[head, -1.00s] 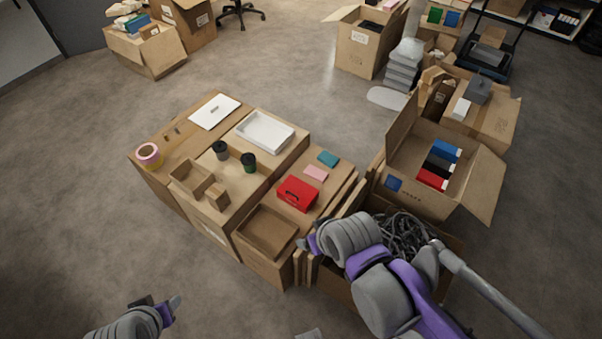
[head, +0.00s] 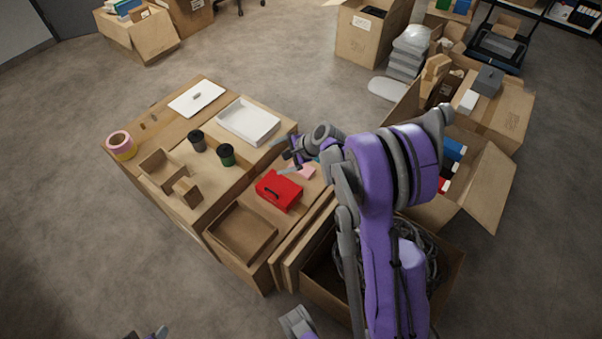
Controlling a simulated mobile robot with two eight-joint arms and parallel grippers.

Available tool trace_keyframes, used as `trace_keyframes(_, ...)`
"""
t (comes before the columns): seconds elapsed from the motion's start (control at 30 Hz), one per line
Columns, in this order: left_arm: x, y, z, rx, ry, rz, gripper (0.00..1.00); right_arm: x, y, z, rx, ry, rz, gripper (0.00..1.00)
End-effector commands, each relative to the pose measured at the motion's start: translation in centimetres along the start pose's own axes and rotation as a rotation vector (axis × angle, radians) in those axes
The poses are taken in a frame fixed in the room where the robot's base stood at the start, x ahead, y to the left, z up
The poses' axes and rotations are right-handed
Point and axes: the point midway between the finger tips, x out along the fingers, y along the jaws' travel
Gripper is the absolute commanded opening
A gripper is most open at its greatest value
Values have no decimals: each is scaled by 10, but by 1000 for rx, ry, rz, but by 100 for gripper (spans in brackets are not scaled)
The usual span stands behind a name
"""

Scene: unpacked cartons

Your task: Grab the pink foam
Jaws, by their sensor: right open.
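The pink foam (head: 302,171) is a small flat pad lying on the cardboard surface, just behind the red box (head: 279,191). My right gripper (head: 278,157) is open and empty, with its fingers spread to the left, just up and left of the foam. The gripper and its wrist partly cover the foam's far side. I cannot tell the gripper's exact height above the surface. A teal pad (head: 318,158) beside the foam is almost hidden by my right wrist. Only a tip of my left gripper (head: 156,333) shows at the bottom edge, too little to judge its jaws.
A white tray (head: 248,121), a dark cup (head: 197,141), a green cup (head: 226,155) and a tape roll (head: 121,145) stand on the cartons. An open carton of cables (head: 430,240) lies under my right arm. Floor at left is clear.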

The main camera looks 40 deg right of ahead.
Motion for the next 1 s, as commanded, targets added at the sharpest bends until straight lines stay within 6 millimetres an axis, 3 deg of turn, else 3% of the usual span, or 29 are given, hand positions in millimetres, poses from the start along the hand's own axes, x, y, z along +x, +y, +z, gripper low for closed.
trace_keyframes(0.03, 10, 0, 5, 0, -4, 0, 50, 18, 5, -29, 87, -11, -25, 100)
trace_keyframes(0.2, 30, 0, 14, 0, -11, 0, 50, 57, 18, -106, 375, -74, -115, 100)
trace_keyframes(0.4, 54, 0, 24, 0, -20, 0, 50, 93, 55, -197, 693, -168, -218, 100)
trace_keyframes(0.5, 65, 0, 28, 0, -24, 0, 50, 105, 77, -233, 825, -218, -261, 100)
trace_keyframes(0.7, 76, 0, 32, 0, -28, 0, 50, 115, 108, -277, 991, -292, -318, 100)
trace_keyframes(0.83, 79, 0, 33, 0, -29, 0, 50, 118, 116, -286, 1030, -313, -330, 100)
trace_keyframes(1.0, 81, 0, 34, 0, -30, 0, 50, 134, 110, -285, 1036, -318, -329, 100)
